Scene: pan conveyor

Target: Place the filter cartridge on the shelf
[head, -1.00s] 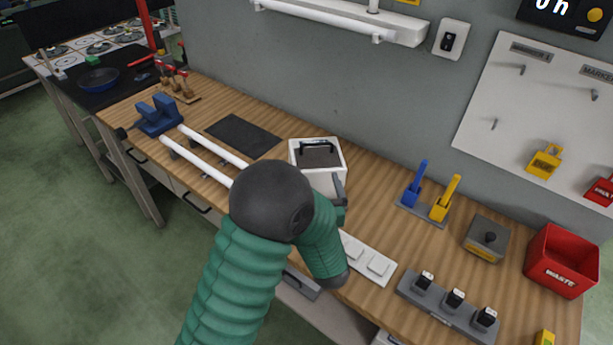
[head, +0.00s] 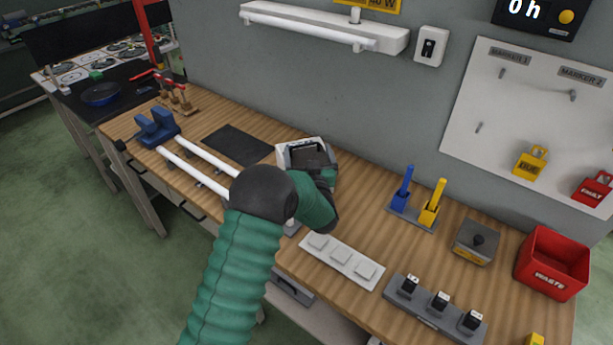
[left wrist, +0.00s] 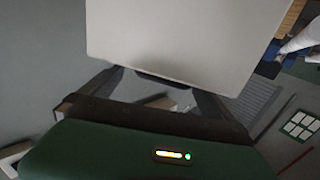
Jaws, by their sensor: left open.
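A white box with a dark top (head: 289,156) stands on the bench near the wall; I take it for the filter cartridge, though no label shows. My left gripper (head: 318,164) is at its right side and hides part of it. In the left wrist view a large pale face (left wrist: 185,40), probably the box, fills the top middle. The fingers of my left gripper (left wrist: 160,82) are spread apart there, with a dark piece between them. I cannot tell whether they touch it. No shelf is clearly recognisable. My right gripper is not in view.
A dark mat (head: 237,144) and white tubes (head: 192,178) lie left of the box. A white switch strip (head: 342,262), blue and yellow holders (head: 415,211) and a red waste bin (head: 552,264) stand to the right. A lamp (head: 325,28) hangs on the wall above.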

